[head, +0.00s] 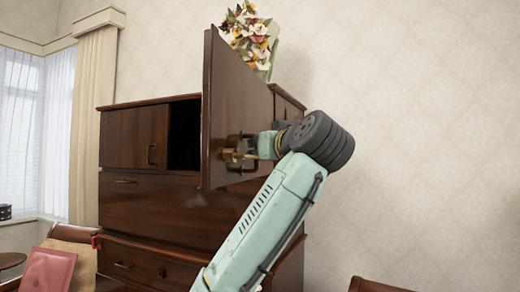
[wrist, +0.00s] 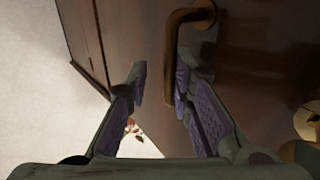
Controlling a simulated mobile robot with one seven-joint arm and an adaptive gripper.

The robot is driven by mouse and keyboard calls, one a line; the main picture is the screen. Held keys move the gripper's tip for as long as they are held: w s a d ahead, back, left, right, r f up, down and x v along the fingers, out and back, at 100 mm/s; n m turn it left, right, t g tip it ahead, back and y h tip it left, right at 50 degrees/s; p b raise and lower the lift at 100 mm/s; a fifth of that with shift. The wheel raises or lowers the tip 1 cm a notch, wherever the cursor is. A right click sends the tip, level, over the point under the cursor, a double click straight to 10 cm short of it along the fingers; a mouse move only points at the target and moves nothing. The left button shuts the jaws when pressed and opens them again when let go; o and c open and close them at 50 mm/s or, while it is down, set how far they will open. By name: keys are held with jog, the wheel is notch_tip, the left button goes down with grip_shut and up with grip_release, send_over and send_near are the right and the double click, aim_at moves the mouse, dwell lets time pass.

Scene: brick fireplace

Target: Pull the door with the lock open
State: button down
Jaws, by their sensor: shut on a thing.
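The dark wooden door with the lock (head: 235,95) stands swung out from the upper part of the cabinet (head: 160,205), and a dark opening (head: 184,135) shows behind it. My gripper (head: 250,148) is at the door's brass fittings (head: 230,155). In the wrist view, the door (wrist: 250,60) fills the right side, and its curved brass handle (wrist: 186,18) reaches down between the fingers of my gripper (wrist: 160,80), close beside the right finger. My gripper is shut on this handle. A round brass piece, probably the lock (wrist: 309,120), shows at the right edge.
The left cabinet door (head: 130,135) is closed, with drawers below it. A flower arrangement (head: 250,35) stands on top of the cabinet. A pink cushion (head: 48,270) lies at the lower left. A wooden furniture edge (head: 375,285) shows at the lower right.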

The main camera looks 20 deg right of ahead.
jog(key=shift+s+d+r+m+h, duration=0.25)
jog(key=shift+d+r+m+h, duration=0.05)
jog(key=shift+d, duration=0.25)
jog(key=c, duration=1.8)
grip_release()
jog(key=shift+o, duration=0.5)
jog(key=shift+d+f, duration=0.1)
jog(key=shift+d, duration=0.2)
jog(key=shift+w+a, duration=0.15)
jog(key=shift+a, duration=0.1)
jog(key=s, duration=0.8)
jog(key=shift+a, duration=0.25)
jog(key=shift+f, duration=0.1)
